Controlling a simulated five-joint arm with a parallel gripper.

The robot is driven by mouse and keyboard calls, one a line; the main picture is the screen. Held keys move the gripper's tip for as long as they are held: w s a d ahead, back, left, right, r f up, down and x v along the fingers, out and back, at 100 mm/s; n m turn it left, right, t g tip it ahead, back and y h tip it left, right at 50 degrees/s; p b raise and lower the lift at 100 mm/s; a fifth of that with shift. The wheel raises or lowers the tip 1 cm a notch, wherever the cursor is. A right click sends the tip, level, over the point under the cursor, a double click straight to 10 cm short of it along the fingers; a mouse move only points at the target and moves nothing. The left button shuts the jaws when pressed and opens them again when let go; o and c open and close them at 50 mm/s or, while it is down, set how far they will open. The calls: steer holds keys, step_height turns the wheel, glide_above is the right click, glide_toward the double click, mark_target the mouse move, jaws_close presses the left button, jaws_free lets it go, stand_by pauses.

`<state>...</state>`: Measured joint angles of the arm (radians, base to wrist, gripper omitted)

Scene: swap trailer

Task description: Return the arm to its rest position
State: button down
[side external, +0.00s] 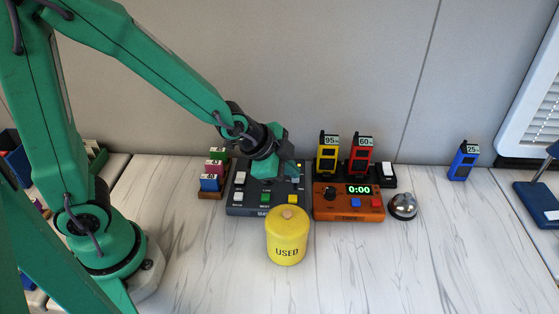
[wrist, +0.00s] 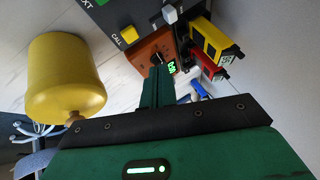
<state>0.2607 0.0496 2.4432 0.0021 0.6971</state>
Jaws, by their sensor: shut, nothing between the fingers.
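My green arm reaches in from the left in the side external view. My gripper (side external: 291,174) is over the upper right part of a dark grey button panel (side external: 240,209). In the wrist view my gripper (wrist: 157,76) shows its green fingers together, with nothing between them. I cannot tell whether the fingertips touch the panel. A yellow canister marked USED (side external: 287,240) stands upright in front of the panel, apart from my gripper. It is at the left in the wrist view (wrist: 66,75).
An orange timer (side external: 342,214) reading 0:00 and a silver bell (side external: 403,206) stand right of the panel. Yellow (side external: 328,158) and red (side external: 361,158) tagged blocks stand behind the timer. A blue tagged block (side external: 463,163) stands farther right. The front right table (side external: 450,265) is clear.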

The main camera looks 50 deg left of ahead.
stand_by(0.4)
steer(key=s+a+r+n+y, duration=0.1)
steer(key=s+a+r+n, duration=0.4)
steer(key=s, duration=0.3)
steer(key=s+a+r+n+g+y, duration=0.1)
steer(key=s+a+r+n, duration=0.4)
steer(key=s+r+n, duration=0.1)
step_height(320, 180, up, 2)
steer(key=shift+s+r+g, duration=0.25)
steer(key=shift+s+g, duration=0.05)
steer(key=shift+s, duration=0.6)
